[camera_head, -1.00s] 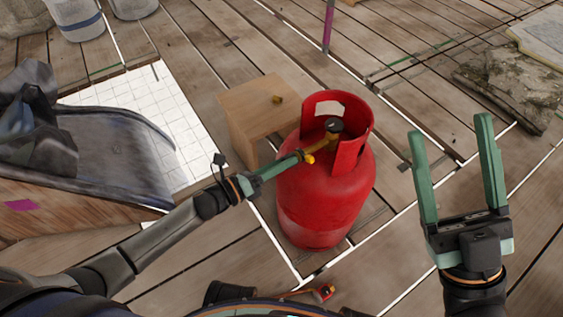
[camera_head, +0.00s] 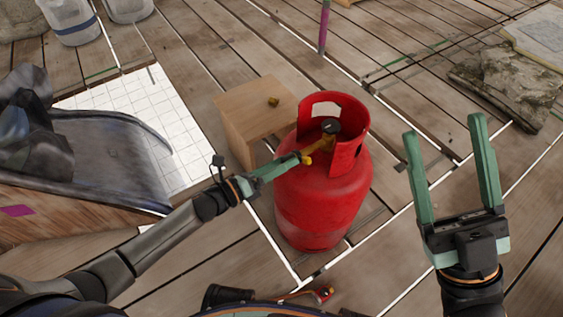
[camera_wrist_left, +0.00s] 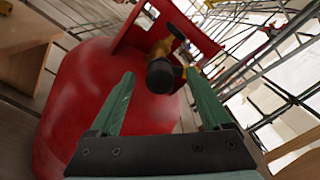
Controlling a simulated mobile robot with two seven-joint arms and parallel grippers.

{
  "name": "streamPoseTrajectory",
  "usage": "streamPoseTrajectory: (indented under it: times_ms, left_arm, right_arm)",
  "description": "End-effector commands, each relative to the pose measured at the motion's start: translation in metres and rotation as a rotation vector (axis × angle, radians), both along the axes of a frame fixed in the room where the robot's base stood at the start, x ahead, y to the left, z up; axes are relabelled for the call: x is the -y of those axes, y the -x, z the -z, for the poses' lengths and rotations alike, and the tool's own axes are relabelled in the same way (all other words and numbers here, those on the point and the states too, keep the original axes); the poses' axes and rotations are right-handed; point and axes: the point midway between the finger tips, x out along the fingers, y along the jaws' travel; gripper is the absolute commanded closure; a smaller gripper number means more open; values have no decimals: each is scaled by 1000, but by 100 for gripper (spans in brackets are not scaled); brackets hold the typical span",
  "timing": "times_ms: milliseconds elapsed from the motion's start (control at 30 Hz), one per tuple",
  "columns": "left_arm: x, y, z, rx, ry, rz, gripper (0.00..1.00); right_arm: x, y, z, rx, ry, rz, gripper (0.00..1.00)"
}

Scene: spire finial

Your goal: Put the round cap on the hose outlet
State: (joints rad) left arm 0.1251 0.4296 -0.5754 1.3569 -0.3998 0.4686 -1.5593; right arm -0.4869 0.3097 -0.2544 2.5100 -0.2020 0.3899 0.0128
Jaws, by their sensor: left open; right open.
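A red gas cylinder (camera_head: 318,208) stands upright on the planks, with a brass valve (camera_head: 323,145) and a dark knob inside its collar. In the left wrist view, a dark, round-ended piece (camera_wrist_left: 160,76) sits in front of the brass valve body. I cannot tell whether it is the bare hose outlet or the cap on it. My left gripper (camera_head: 303,157) is at the valve, open, its fingers (camera_wrist_left: 160,88) on either side of that piece, without clear contact. A small brass piece (camera_head: 273,101) lies on the wooden box. My right gripper (camera_head: 443,126) is open and empty, right of the cylinder.
The wooden box (camera_head: 250,133) stands just behind and left of the cylinder. The cylinder's red collar (camera_head: 351,155) rises around the valve. A stone slab (camera_head: 505,90) lies at the right, white buckets (camera_head: 72,20) at the back left. Planks between cylinder and slab are mostly clear.

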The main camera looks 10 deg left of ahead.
Motion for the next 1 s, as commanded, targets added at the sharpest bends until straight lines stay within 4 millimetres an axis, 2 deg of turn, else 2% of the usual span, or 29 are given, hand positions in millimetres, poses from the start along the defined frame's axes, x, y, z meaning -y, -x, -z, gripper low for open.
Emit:
streamPoseTrajectory:
  times_ms: [500, 700, 1000]
  left_arm:
    - [-70, 73, 0, -4, -2, 0, 18]
    - [-84, 86, 0, -1, -1, 0, 18]
    - [-86, 88, 1, 1, -1, 0, 18]
  right_arm:
    - [3, 1, -29, 2, -26, -9, 29]
    - [4, 1, -32, 6, -27, -11, 29]
    - [4, 2, -32, 8, -25, -11, 29]
